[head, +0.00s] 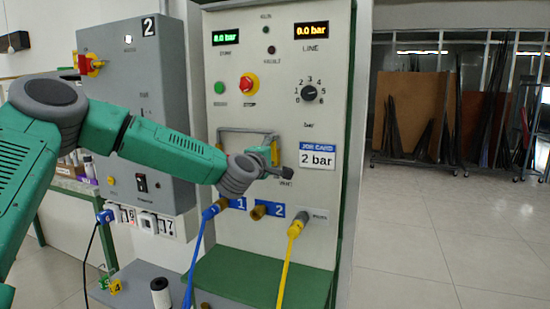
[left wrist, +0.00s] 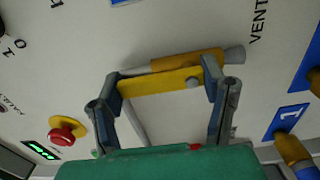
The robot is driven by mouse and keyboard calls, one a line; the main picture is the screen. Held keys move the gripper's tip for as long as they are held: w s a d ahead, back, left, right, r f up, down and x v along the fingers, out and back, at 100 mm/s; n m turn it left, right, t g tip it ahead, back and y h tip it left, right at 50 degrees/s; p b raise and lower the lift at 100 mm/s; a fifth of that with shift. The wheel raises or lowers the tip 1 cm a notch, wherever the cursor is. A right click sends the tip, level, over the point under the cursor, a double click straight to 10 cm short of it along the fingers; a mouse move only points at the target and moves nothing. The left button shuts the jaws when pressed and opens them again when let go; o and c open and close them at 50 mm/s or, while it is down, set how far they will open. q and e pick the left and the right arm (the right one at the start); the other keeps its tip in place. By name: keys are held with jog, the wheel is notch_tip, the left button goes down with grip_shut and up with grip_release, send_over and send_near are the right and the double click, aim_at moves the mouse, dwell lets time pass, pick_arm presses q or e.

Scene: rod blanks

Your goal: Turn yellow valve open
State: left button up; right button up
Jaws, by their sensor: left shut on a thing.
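The yellow valve handle (left wrist: 158,80) lies between the two fingers of my left gripper (left wrist: 165,85) in the left wrist view, with one finger at each end of it. The gripper is shut on it. A yellow-and-grey valve body shows just behind the handle, beside the word VENT. In the head view my left gripper (head: 268,162) is at the middle of the pale panel (head: 235,65), and the handle is mostly hidden by it. My right gripper is not in view.
A blue hose (head: 196,258) and a yellow hose (head: 288,262) hang from ports below the valve. A red stop button (head: 249,84), a selector knob (head: 309,93) and a job card reading 2 bar (head: 317,156) are nearby.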

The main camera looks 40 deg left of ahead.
pick_arm(q)
jog(key=shift+a+f, duration=0.1)
jog(key=shift+f, duration=0.2)
jog(key=o, duration=1.2)
jog(key=shift+c, duration=0.2)
jog(key=shift+a, duration=0.2)
jog(key=v, duration=1.2)
